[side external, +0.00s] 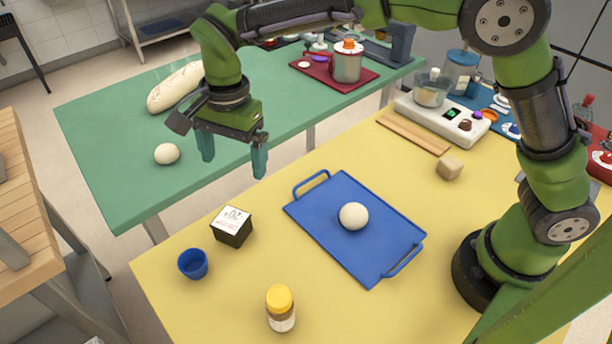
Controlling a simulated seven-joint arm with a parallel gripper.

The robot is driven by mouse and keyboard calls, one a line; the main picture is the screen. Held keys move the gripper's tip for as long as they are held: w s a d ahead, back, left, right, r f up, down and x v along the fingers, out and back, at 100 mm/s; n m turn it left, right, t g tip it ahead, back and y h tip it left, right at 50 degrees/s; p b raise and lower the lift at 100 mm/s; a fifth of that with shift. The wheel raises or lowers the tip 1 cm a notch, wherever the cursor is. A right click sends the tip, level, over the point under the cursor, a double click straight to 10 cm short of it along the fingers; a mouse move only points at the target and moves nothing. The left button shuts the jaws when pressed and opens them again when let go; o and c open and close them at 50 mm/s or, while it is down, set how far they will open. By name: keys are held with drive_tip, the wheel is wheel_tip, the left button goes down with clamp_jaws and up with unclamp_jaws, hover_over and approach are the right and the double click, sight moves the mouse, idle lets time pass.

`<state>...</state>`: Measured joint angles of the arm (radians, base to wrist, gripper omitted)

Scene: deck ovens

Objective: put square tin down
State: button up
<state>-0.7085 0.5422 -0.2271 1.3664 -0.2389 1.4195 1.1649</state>
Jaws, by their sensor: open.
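The square tin (232,227), a dark box with a white printed top, stands upright on the yellow table (330,316), left of the blue tray. My gripper (232,160) is open and empty. It hangs in the air above and behind the tin, with its two teal fingers apart and nothing between them. The fingers are clear of the tin.
A blue tray (318,236) with a dough ball (353,216) lies right of the tin. A blue cup (193,264) and a yellow-lidded jar (281,307) stand nearby. A green table (120,135) stands behind.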

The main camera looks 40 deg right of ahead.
drive_tip(key=s+d+r+n+t+y, duration=0.1)
drive_tip(key=s+d+r+n, duration=0.1)
drive_tip(key=d+r, duration=0.5)
drive_tip(key=s+d+n+t, duration=0.5)
drive_tip(key=s+d+n, duration=0.1)
drive_tip(key=s+d, duration=1)
drive_tip(key=shift+d+r+n+t, duration=0.2)
drive_tip(key=shift+r+n+t, duration=0.2)
drive_tip(key=shift+r, duration=0.05)
